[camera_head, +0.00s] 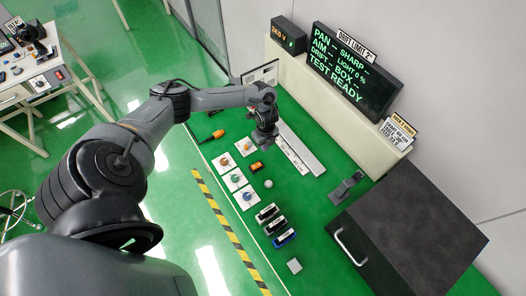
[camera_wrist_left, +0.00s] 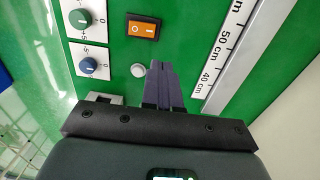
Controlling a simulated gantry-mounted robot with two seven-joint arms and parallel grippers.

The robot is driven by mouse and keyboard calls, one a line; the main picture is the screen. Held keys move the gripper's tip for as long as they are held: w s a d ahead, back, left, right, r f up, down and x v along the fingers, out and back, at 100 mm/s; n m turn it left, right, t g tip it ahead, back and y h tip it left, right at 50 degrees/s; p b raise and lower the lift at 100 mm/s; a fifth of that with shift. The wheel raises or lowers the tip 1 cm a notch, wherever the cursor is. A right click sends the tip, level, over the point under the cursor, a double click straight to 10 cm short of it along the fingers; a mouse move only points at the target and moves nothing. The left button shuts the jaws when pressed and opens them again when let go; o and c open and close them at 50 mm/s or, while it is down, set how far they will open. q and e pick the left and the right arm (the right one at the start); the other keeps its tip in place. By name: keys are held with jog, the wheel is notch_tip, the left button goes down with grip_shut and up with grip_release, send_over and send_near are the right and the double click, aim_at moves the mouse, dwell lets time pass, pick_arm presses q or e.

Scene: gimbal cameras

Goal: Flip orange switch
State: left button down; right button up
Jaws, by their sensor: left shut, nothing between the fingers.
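The orange rocker switch (camera_head: 256,166) sits in a dark frame on the green bench, right of the knob plates. In the left wrist view the orange switch (camera_wrist_left: 142,28) shows near the top, with white marks on its face. My left gripper (camera_head: 264,142) is above the bench, just beyond the switch in the head view. In the left wrist view my left gripper's fingers (camera_wrist_left: 160,66) are shut together, empty, pointing toward the bench. Their tips lie below and a little right of the switch in that picture, apart from it. My right gripper is in neither view.
A pale round button (camera_wrist_left: 138,70) is beside the fingertips. Knob plates (camera_wrist_left: 88,66) and a long ruler (camera_wrist_left: 222,55) flank the switch. Several small blocks (camera_head: 276,224), a dark box (camera_head: 405,235) and a display (camera_head: 352,75) reading TEST READY stand around the bench.

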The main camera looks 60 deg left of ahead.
pick_arm(q)
jog(key=shift+w+r, duration=0.15)
jog(key=shift+r, duration=0.65)
jog(key=shift+w+r, duration=0.1)
jog(key=shift+r, duration=0.7)
